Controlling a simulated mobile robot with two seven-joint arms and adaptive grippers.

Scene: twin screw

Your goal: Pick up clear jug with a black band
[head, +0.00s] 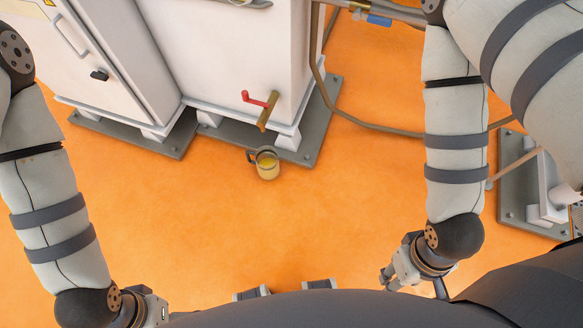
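A small jug (267,163) with a dark handle and dark rim stands on the orange floor, just below a tap with a red lever (262,104). Yellowish contents show inside it. The black band is too small to make out clearly. My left gripper (150,309) is at the bottom left, well apart from the jug; its fingers are hidden behind my body. My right gripper (393,279) is at the lower right, also well apart from the jug. Its fingertips are small and partly hidden, so its opening is unclear.
White cabinets (215,55) on grey base plates (318,130) stand behind the jug. A brown hose (370,126) runs along the floor to the right. Another grey base plate (515,190) is at far right. The orange floor in front of the jug is clear.

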